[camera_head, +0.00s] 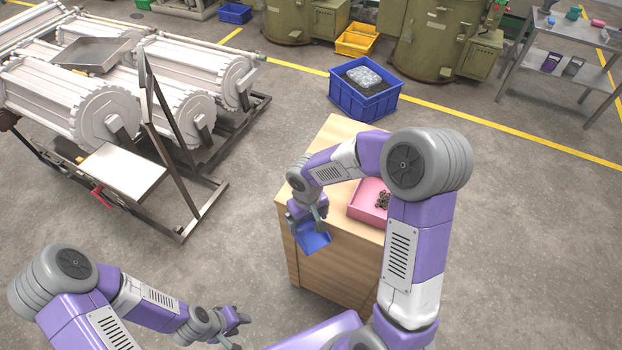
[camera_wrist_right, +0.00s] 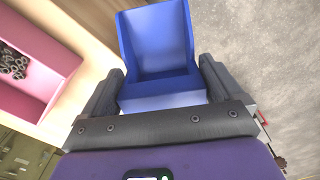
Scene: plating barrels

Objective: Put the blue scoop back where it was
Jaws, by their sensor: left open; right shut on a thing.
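The blue scoop (camera_head: 314,239) is held by my right gripper (camera_head: 315,216) at the left edge of the wooden cabinet top. It also shows in the right wrist view as a blue open scoop (camera_wrist_right: 158,45), its near end between the two dark fingers of the gripper (camera_wrist_right: 160,92). The gripper is shut on it. Whether the scoop touches the cabinet top cannot be told. My left gripper (camera_head: 236,322) is open and empty at the lower left, above the floor.
A pink tray (camera_head: 366,197) with dark small parts sits on the wooden cabinet (camera_head: 338,134), right of the scoop; it also shows in the wrist view (camera_wrist_right: 62,55). A blue crate (camera_head: 345,99) stands on the floor behind. Plating barrels (camera_head: 75,104) on a frame stand at left.

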